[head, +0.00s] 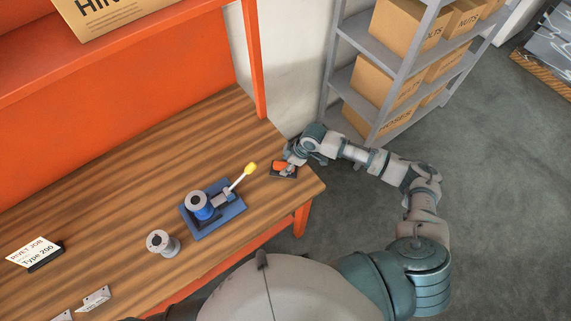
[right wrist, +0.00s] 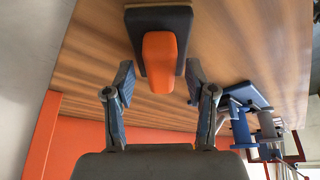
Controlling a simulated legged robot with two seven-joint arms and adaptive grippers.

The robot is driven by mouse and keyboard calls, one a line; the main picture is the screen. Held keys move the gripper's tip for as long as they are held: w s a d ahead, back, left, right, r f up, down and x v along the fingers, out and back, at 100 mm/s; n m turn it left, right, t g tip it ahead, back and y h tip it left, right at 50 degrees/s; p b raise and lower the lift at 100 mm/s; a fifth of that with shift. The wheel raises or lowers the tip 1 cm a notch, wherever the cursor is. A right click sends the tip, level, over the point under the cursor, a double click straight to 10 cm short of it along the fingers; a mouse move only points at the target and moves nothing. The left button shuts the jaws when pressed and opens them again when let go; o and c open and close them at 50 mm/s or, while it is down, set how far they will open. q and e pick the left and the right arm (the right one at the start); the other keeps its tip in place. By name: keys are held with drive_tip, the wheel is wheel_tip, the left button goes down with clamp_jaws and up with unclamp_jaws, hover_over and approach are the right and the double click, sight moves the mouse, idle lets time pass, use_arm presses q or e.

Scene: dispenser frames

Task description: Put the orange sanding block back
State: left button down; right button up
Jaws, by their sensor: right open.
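The orange sanding block (head: 280,166) lies on the wooden table near its right end. It has an orange grip on a dark base. In the right wrist view the block (right wrist: 159,55) sits just beyond and between the fingers, with its near end close to the fingertips. My right gripper (head: 293,157) is at the block in the head view. In the right wrist view the right gripper (right wrist: 158,82) is open, with one finger on each side and a gap to the block on both sides. My left gripper is not in view.
A blue fixture (head: 213,208) with a yellow-tipped lever stands left of the block. A grey cylinder (head: 162,243) and a card sign (head: 35,252) are farther left. A grey shelf (head: 400,75) with boxes stands behind my right arm. The table's right corner is clear.

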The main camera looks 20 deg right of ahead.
drive_tip(key=v, duration=1.1)
drive_tip(key=shift+w, duration=0.1)
